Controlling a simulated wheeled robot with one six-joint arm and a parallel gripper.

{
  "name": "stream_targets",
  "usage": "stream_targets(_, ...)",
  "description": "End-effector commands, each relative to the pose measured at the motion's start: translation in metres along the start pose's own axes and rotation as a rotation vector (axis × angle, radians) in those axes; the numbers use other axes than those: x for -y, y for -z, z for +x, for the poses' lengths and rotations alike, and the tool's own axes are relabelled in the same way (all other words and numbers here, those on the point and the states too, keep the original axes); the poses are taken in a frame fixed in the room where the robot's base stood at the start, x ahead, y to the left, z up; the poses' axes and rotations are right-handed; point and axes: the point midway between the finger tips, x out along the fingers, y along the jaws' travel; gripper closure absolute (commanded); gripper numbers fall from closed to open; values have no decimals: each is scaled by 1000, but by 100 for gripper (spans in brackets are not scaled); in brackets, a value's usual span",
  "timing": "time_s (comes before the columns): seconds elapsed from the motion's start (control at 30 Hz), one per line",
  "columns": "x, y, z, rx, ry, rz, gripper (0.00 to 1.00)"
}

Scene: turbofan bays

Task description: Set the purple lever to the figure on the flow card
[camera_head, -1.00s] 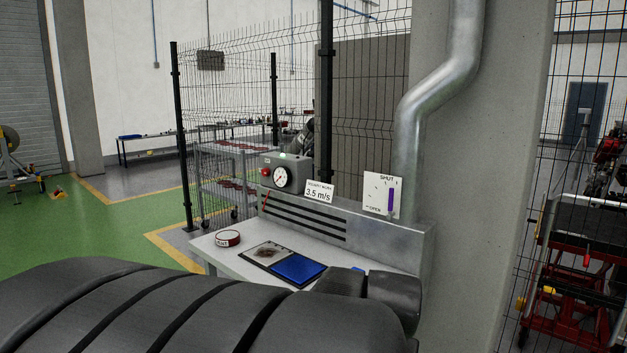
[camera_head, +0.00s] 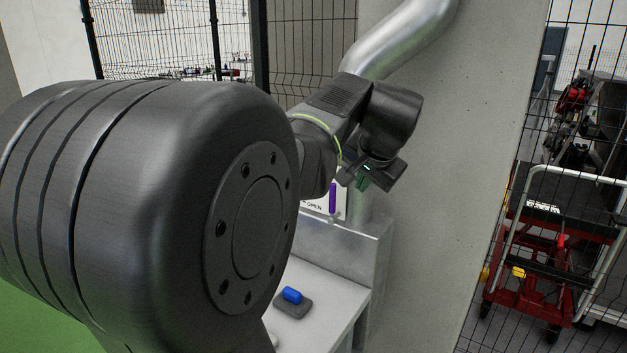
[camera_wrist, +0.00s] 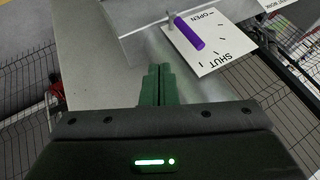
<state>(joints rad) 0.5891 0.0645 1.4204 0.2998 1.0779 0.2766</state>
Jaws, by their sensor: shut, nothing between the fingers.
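The purple lever (camera_head: 332,198) stands upright on its white dial plate (camera_head: 313,206), partly hidden behind my arm. In the wrist view the lever (camera_wrist: 189,33) runs from its pivot near OPEN towards the SHUT mark on the plate (camera_wrist: 223,47), with tick marks beside it. My gripper (camera_head: 360,182) is shut and empty, close in front of the plate. In the wrist view its green fingertips (camera_wrist: 158,68) are together, apart from the lever. The flow card read 3.5 m/s in the earlier head view; my arm now hides it there. A lettered white card edge (camera_wrist: 280,4) shows at the wrist view's top right.
A blue piece on a dark block (camera_head: 292,297) lies on the grey bench (camera_head: 322,290). A silver duct (camera_head: 400,40) and concrete pillar (camera_head: 450,150) rise behind the plate. A red trolley (camera_head: 545,260) stands behind mesh at right.

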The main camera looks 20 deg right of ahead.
Motion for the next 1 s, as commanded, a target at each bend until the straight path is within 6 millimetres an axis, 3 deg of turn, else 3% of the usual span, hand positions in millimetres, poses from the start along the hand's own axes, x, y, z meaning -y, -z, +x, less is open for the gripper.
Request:
stream_targets(0.47, 0, -2, 96, 6, -3, -2, 100)
stream_targets(0.7, 30, -1, 107, 2, 0, -4, 100)
stream_targets(1.0, 35, -1, 111, 1, -1, -2, 100)
